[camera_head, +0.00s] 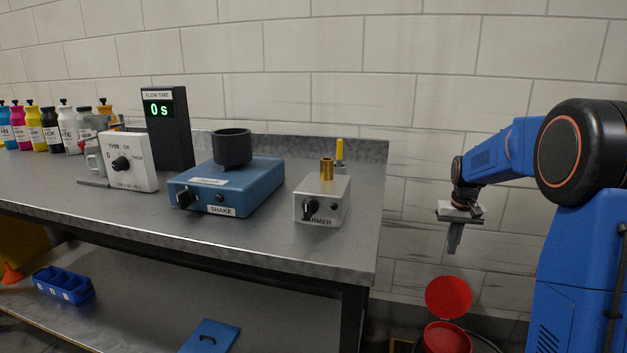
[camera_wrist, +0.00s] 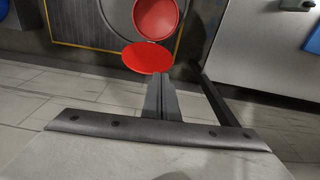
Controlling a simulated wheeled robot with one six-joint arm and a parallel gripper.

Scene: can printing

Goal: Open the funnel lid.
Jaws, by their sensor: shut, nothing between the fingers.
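A red funnel (camera_head: 447,338) stands low on the floor side, right of the workbench. Its round red lid (camera_head: 449,297) stands raised at the back edge, apart from the mouth, so the funnel looks open. In the wrist view the funnel's open mouth (camera_wrist: 155,17) and the flat red lid disc (camera_wrist: 147,58) lie side by side, touching or nearly so. My gripper (camera_head: 453,250) is shut and empty, pointing down above the lid with a gap between them in the head view. In the wrist view my fingertips (camera_wrist: 162,82) point toward the lid's lower edge.
The workbench (camera_head: 362,240) is left of my gripper, with a silver box (camera_head: 322,200) near its right end. A blue shaker (camera_head: 225,185) stands further left. An orange funnel (camera_head: 11,274) and a blue bin (camera_head: 65,284) are on the lower shelf. Wall tiles are behind.

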